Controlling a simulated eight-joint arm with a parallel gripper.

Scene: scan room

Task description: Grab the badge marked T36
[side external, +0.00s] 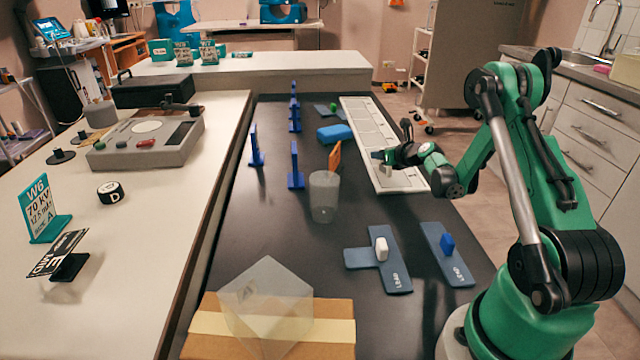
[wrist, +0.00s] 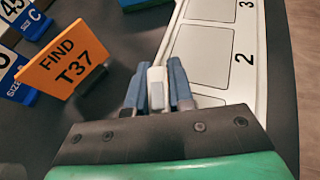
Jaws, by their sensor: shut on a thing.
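My gripper (side external: 383,158) is over the near part of the long white numbered strip. In the wrist view its blue fingers (wrist: 157,92) are shut on a small white piece (wrist: 156,75). No marking can be read on the piece, so I cannot tell whether it is the T36 badge. An orange sign (wrist: 66,62) left of the fingers reads "FIND T37", not T36; it also shows in the side view (side external: 335,156). I see no T36 marking in either view.
The white strip (wrist: 208,43) shows cells 2 and 3. Blue stands (side external: 295,168), a clear cup (side external: 323,198) and a blue block (side external: 335,133) are left of my gripper. Blue LEAD pieces (side external: 395,272) lie nearer, and a translucent box (side external: 265,300) sits on cardboard in front.

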